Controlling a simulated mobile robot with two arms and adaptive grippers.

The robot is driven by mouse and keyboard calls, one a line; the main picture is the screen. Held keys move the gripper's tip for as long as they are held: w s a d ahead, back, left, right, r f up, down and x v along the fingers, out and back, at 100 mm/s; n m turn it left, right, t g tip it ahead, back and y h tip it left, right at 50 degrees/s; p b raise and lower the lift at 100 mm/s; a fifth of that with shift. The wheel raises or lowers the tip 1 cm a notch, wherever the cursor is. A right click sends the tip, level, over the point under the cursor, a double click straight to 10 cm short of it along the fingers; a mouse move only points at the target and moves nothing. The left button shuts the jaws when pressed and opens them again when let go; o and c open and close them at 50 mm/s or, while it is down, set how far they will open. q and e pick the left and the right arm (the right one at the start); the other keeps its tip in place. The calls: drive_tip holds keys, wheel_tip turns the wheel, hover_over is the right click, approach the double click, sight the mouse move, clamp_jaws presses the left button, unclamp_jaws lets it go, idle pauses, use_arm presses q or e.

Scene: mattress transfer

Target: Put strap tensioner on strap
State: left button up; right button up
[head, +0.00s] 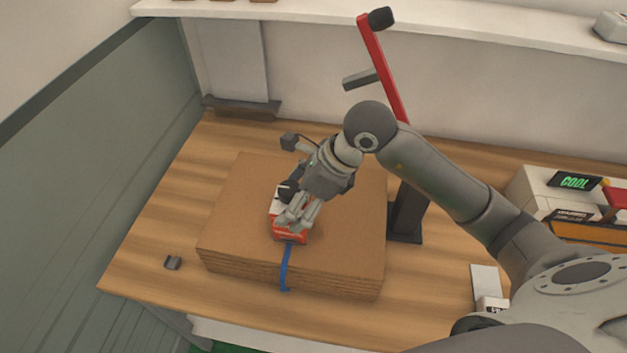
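A blue strap (286,268) shows at the front of a stack of flat brown cardboard sheets (345,210) and hangs down its front face. The red, white and black strap tensioner (291,238) sits over the strap's upper end, on or just above the top sheet. My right gripper (293,221) is at the tensioner, its fingers pointing down over the tool's body. The fingers overlap the tool, so whether they are closed on it is unclear. The contact between tensioner and strap is hidden. My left gripper is out of view.
The stack rests on a wooden table (150,225). A red post (385,75) with a dark base stands behind right. Boxes (545,195) stand at the right. The table's left side is mostly clear.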

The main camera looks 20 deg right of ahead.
drive_tip(key=b+v, duration=0.1)
drive_tip(key=v, duration=0.8)
drive_tip(key=shift+r, duration=0.15)
